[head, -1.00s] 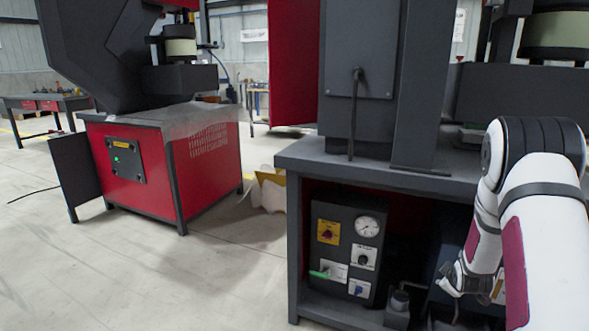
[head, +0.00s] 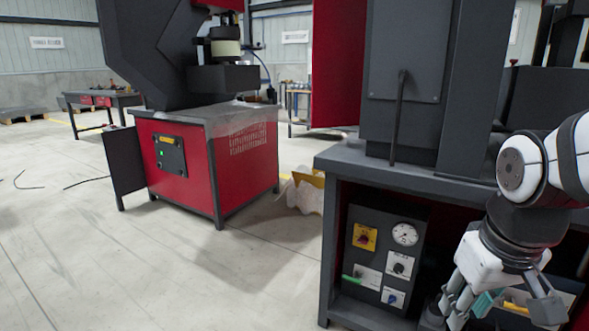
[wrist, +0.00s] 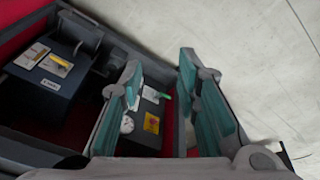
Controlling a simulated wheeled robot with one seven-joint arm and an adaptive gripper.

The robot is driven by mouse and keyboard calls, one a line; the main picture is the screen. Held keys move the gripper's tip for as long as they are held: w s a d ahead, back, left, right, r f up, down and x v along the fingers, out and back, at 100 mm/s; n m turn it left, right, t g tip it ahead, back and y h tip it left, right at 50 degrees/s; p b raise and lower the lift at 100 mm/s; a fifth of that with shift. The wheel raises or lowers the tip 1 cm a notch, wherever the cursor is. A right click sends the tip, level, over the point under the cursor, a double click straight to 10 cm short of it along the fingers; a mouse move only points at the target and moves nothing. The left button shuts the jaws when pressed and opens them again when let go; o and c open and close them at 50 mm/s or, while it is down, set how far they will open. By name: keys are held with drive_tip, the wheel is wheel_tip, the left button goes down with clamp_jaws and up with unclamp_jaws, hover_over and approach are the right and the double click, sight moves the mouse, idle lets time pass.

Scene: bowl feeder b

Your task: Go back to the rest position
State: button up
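My gripper (head: 500,308) hangs at the lower right of the head view, in front of the open bay of the near machine. In the wrist view my gripper (wrist: 160,68) shows two separate fingers with teal pads. The gap between them is empty, so it is open. The near machine's dark control panel (head: 363,264), with a gauge, knobs and a green lever, stands in the bay left of my gripper. The panel also shows between the fingers in the wrist view (wrist: 158,110), beyond the fingertips.
The near machine's worktop edge (head: 400,178) and front leg (head: 327,250) stand close to my arm. A red machine base (head: 188,165) stands further left. A yellow and whitish object (head: 305,192) lies between them. The floor at lower left is largely clear.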

drive_tip(key=s+a+r+m+g, duration=0.1)
drive_tip(key=s+a, duration=0.2)
drive_tip(key=s, duration=0.6)
drive_tip(key=s+a+g, duration=0.2)
drive_tip(key=s+a, duration=0.1)
drive_tip(key=s, duration=0.7)
wheel_tip(320, 180, up, 38)
drive_tip(key=t+p, duration=0.4)
drive_tip(key=p, duration=3.1)
drive_tip(key=shift+w+d+f+y+p, duration=0.2)
drive_tip(key=shift+y+p, duration=0.1)
drive_tip(key=shift+y, duration=0.1)
drive_tip(key=shift+d, duration=0.1)
